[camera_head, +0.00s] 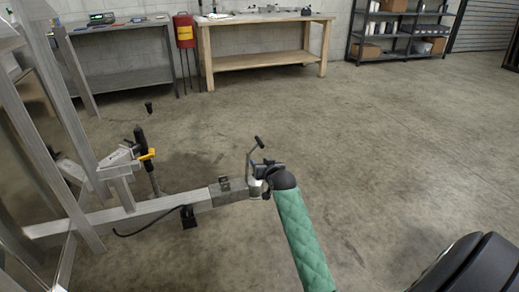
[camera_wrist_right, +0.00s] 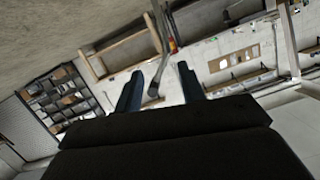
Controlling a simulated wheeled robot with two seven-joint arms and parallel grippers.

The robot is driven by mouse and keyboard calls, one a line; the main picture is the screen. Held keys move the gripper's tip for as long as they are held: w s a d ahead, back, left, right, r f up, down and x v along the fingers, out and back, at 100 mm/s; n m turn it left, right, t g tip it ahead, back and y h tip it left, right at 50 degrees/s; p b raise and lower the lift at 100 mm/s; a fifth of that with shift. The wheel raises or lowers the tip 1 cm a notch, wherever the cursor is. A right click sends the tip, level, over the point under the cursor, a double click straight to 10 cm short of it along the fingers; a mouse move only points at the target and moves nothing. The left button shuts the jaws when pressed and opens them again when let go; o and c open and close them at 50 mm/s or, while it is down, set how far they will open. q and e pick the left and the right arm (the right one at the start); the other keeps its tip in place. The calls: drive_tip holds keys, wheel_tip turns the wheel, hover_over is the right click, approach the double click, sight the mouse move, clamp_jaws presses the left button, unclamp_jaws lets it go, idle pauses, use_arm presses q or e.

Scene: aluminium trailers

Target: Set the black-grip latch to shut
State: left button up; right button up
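The black-grip latch (camera_head: 250,157) is a thin metal lever on the coupler (camera_head: 229,189) at the end of the trailer tongue. It stands raised and tilted, with its black grip (camera_head: 259,142) at the top. My right gripper (camera_head: 268,166) is right beside the lever, and its wrist hides part of the coupler's end. In the right wrist view the gripper (camera_wrist_right: 160,70) has its two fingers well apart. The lever (camera_wrist_right: 164,45) shows between them, its dark end near the palm; I cannot tell whether it touches a finger. My left gripper is out of view.
The trailer frame (camera_head: 84,219) fills the left, with a jack (camera_head: 147,160) with a yellow part and a dark cable (camera_head: 150,226). A wooden bench (camera_head: 265,60), a grey bench (camera_head: 125,81), a red container (camera_head: 184,32) and shelves (camera_head: 400,35) stand behind.

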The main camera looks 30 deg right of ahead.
sight(260, 141)
drive_tip(key=d+r+t, duration=0.1)
drive_tip(key=w+d+r+m+t+h, duration=0.1)
drive_tip(key=d+r, duration=0.1)
drive_tip(key=shift+w+d+m+t+h, duration=0.25)
drive_tip(key=shift+m+t+h, duration=0.15)
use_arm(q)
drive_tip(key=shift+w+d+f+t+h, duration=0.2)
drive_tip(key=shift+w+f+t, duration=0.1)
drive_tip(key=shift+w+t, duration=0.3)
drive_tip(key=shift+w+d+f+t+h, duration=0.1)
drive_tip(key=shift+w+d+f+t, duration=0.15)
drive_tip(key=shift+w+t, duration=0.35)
use_arm(e)
drive_tip(key=shift+x, duration=3.75)
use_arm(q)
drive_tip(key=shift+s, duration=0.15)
use_arm(e)
drive_tip(key=shift+f, duration=0.1)
clamp_jaws()
